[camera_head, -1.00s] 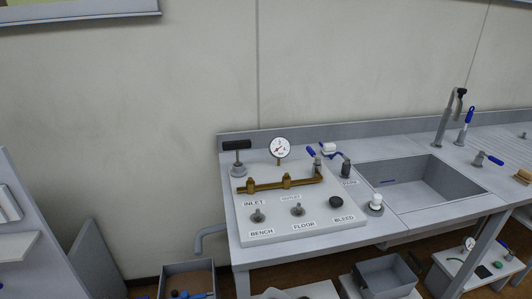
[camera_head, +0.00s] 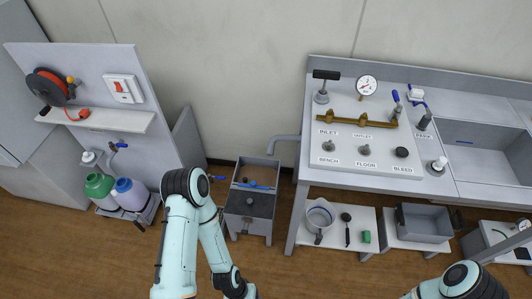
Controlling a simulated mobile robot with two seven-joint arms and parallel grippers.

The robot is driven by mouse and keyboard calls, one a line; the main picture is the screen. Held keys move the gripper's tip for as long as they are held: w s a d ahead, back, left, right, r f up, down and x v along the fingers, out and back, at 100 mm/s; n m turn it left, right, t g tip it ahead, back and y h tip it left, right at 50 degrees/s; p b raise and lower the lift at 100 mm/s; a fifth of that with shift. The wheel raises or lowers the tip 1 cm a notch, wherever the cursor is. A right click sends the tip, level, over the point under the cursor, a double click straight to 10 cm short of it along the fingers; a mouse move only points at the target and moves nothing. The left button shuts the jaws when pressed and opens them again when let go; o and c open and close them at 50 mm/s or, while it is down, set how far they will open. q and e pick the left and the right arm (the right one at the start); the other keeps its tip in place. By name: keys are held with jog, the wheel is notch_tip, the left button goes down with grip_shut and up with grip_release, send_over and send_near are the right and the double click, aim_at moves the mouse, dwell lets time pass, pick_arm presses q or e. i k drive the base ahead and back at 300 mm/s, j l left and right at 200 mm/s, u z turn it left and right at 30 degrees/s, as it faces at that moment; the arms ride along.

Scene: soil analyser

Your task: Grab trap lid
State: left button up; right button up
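A grey box-shaped trap (camera_head: 273,172) stands on the floor left of the bench, near the end of a grey drain pipe. What looks like its lid (camera_head: 250,203), a dark grey plate with a small black knob, covers the front part. The back part is open and shows brown contents and a blue-handled item. My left arm bends in front of and left of the trap, and its wrist runs off the bottom edge.
The bench (camera_head: 330,184) with its valve panel (camera_head: 382,172) and sink stands right of the trap. Below it are low stands with a bucket (camera_head: 320,217) and a grey bin (camera_head: 425,223). Green and blue-capped bottles (camera_head: 100,188) stand at left. Floor between trap and bench is clear.

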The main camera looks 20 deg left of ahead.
aim_at(238, 202)
jog(key=i+j+u, duration=0.2)
jog(key=j, duration=0.2)
jog(key=j+u, duration=0.25)
jog(key=j, duration=0.2)
jog(key=i+j+u, duration=0.45)
jog(key=j, duration=0.25)
